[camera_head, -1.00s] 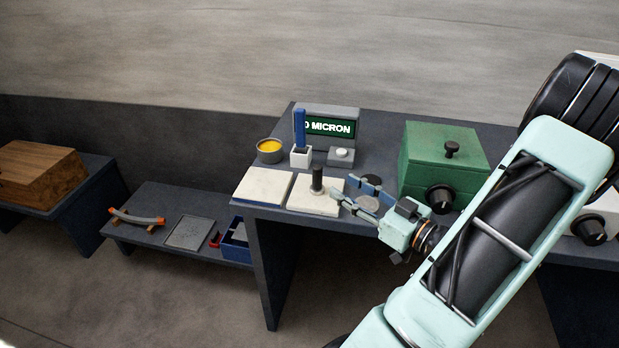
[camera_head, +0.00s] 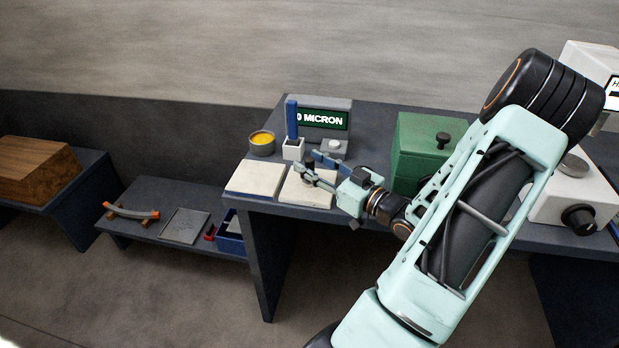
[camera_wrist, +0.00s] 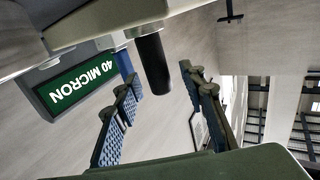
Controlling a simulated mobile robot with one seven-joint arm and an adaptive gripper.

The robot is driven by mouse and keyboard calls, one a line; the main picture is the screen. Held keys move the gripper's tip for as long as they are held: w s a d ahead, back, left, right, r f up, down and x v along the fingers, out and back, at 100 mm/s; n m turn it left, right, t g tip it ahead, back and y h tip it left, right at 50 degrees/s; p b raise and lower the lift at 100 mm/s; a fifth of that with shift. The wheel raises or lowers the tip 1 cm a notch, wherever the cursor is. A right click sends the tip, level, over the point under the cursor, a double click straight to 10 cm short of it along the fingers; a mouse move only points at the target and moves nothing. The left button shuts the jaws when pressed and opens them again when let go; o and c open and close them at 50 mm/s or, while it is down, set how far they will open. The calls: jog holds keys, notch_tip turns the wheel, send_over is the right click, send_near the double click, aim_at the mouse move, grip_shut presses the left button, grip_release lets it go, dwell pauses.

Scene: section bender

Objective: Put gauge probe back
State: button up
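The gauge probe appears to be the dark upright cylinder, seen in the wrist view (camera_wrist: 153,62) standing on a pale plate. In the wrist view the cylinder shows between the two fingertips (camera_wrist: 160,82), with gaps visible on both sides. The gauge display (camera_head: 322,119) reading MICRON stands behind, with a white holder (camera_head: 293,152) carrying a blue upright bar (camera_head: 291,120) beside it.
A second pale plate (camera_head: 256,179) lies left of the first. A bowl of yellow stuff (camera_head: 262,143) and a small white block with a button (camera_head: 333,148) stand behind. A green box (camera_head: 420,150) is close on the right of my gripper. Lower benches stand at the left.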

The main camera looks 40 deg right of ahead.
jog(key=shift+w, duration=0.45)
grip_shut()
jog(key=shift+r, duration=0.15)
